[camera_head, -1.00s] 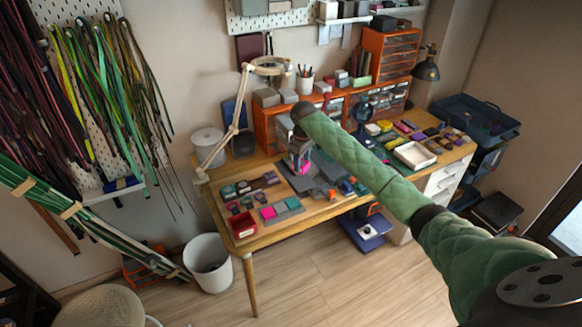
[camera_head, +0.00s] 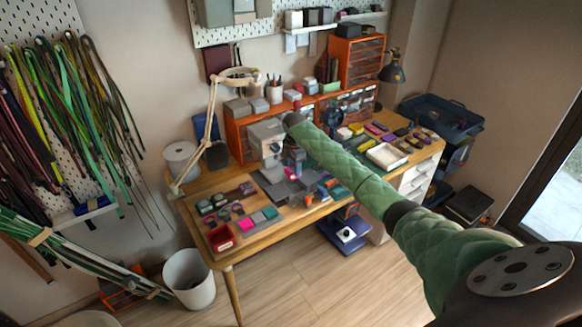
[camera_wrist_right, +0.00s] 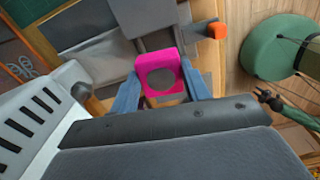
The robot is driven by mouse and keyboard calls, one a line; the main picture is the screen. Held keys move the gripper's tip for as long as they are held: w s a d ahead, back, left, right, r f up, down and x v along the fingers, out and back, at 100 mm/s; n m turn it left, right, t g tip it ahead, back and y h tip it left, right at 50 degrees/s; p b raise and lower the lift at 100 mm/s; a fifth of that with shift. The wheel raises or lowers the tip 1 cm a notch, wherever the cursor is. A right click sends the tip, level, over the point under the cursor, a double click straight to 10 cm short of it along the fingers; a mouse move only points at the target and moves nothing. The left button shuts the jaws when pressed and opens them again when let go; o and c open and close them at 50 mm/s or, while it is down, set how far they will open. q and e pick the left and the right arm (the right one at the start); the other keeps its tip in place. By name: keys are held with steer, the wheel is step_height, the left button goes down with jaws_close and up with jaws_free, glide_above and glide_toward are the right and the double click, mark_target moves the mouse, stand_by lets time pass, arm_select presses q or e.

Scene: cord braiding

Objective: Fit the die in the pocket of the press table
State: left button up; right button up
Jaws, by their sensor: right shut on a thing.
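The die seems to be the magenta block (camera_wrist_right: 160,62) with a dark round centre in the right wrist view. It sits between the two blue fingers of my right gripper (camera_wrist_right: 161,88), which is shut on it. Grey plates of what looks like the press table (camera_wrist_right: 106,58) lie beyond the die. In the head view my right gripper (camera_head: 291,166) hangs over the grey press table (camera_head: 286,190), in front of the light grey press (camera_head: 264,134). The held die is hard to make out there. I cannot make out the pocket. My left gripper is out of view.
The wooden bench (camera_head: 262,232) holds small coloured blocks and a red bin (camera_head: 221,238) at the left. A white tray (camera_head: 386,156) lies at the right. A lamp (camera_head: 212,125) stands behind.

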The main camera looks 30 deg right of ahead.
steer(key=shift+d+f+n, duration=0.25)
steer(key=shift+n, duration=0.35)
steer(key=shift+f, duration=0.1)
